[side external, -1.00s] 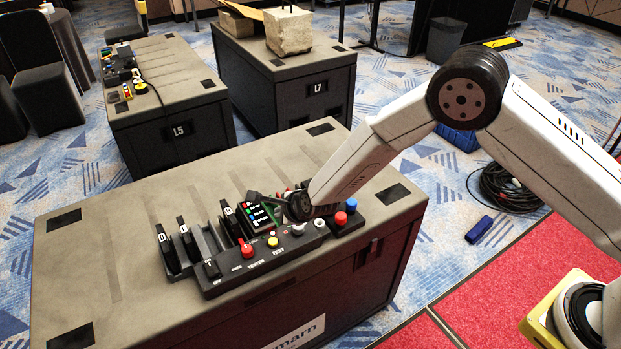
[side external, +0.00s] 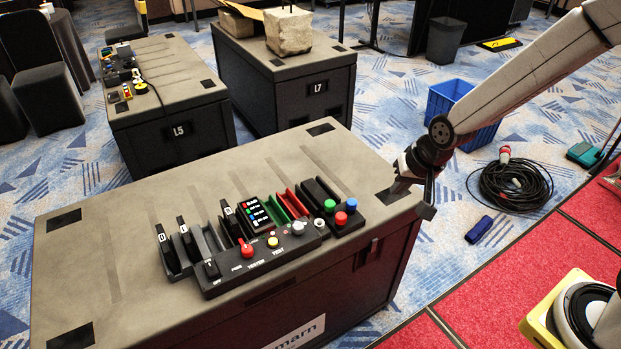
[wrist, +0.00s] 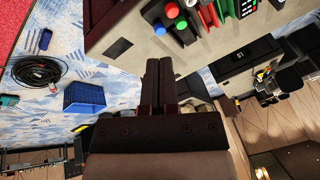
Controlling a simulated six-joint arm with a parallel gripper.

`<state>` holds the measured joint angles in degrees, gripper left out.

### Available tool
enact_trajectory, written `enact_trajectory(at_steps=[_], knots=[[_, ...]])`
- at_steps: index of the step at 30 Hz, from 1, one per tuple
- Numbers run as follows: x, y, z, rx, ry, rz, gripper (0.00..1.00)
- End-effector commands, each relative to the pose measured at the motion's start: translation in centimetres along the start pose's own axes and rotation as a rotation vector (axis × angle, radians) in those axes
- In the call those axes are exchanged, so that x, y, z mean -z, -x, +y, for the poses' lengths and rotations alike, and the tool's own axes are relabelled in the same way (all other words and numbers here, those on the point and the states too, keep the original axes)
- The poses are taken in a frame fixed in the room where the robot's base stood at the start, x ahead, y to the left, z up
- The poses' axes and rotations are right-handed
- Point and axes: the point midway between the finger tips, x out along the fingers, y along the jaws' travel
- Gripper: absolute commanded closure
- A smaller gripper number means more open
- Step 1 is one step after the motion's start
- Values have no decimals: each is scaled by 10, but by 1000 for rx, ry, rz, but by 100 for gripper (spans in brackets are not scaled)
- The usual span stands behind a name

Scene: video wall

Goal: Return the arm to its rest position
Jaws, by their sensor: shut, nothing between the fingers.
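My gripper (side external: 400,187) is at the right end of the near case's top in the side view, clear of the control panel. In the wrist view its two dark fingers (wrist: 158,65) lie together with nothing between them. The control panel (side external: 262,258) sits on the near case (side external: 110,265). It has a red knob, a yellow button, a small screen and dark upright modules. A button box (side external: 335,217) with green, red and blue buttons stands at its right end, and its buttons also show at the top of the wrist view (wrist: 171,12).
A blue crate (side external: 440,100) stands on the carpet behind my arm. A coiled black cable (side external: 512,188) and a small blue object (side external: 479,229) lie on the floor to the right. Cases L5 (side external: 180,131) and L7 (side external: 318,88) stand behind. The near case's left top is bare.

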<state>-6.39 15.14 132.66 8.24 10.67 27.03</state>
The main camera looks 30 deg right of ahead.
Motion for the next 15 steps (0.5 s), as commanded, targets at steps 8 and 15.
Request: enact_trajectory(at_steps=[8, 15], knots=[[-37, 41, 60, -78, 362, -79, 100], [-53, 52, 80, -102, 498, -119, 100]])
